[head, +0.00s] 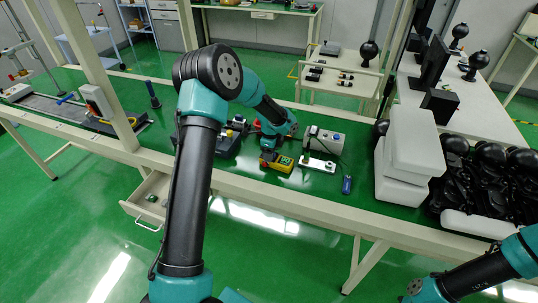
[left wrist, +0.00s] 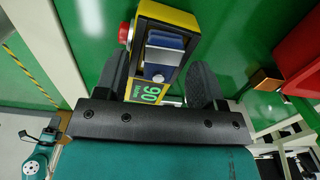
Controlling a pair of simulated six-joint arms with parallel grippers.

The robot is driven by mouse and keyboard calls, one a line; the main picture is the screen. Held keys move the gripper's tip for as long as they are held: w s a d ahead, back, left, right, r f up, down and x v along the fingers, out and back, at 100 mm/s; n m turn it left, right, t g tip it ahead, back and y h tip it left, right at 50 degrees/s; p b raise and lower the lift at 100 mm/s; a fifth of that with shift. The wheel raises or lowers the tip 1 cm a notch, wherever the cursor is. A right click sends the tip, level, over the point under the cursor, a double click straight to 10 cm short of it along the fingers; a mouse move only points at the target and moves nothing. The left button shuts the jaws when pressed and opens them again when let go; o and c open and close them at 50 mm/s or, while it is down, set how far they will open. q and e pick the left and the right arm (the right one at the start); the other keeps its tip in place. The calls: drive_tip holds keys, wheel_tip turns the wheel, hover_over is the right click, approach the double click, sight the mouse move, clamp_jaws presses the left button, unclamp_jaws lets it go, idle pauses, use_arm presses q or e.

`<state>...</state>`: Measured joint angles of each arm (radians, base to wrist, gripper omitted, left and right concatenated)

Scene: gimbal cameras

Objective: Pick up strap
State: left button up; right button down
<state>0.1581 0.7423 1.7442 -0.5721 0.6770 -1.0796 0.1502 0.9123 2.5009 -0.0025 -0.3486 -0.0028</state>
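My left gripper (head: 270,156) is low over the table at a yellow device (head: 284,165). In the left wrist view the yellow device (left wrist: 185,20) has a red button, a blue block and a green display reading "90" or "06". The two dark fingers of my left gripper (left wrist: 160,78) stand apart, one on each side of the device. They look open, and I cannot tell if either touches it. No strap can be made out for certain in either view. Only part of my right arm shows at the bottom right of the head view; its gripper is not in view.
White foam blocks (head: 410,145) and black round-headed devices (head: 490,180) crowd the table's right end. An open drawer (head: 150,200) hangs below the front edge.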

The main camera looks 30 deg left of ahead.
use_arm(q)
drive_tip(key=shift+s+f, duration=0.1)
drive_tip(key=shift+f, duration=0.15)
drive_tip(key=shift+c, duration=0.2)
drive_tip(key=c, duration=1)
drive_tip(key=shift+r, duration=0.45)
wheel_tip(320, 180, up, 3)
drive_tip(key=s+d, duration=0.2)
drive_tip(key=s, duration=0.2)
drive_tip(key=s+d+r, duration=0.1)
drive_tip(key=s+d, duration=0.2)
drive_tip(key=s, duration=0.2)
drive_tip(key=s+d, duration=0.3)
drive_tip(key=s, duration=0.1)
drive_tip(key=shift+s+d+r, duration=0.15)
drive_tip(key=shift+s+r, duration=0.05)
drive_tip(key=shift+s, duration=0.1)
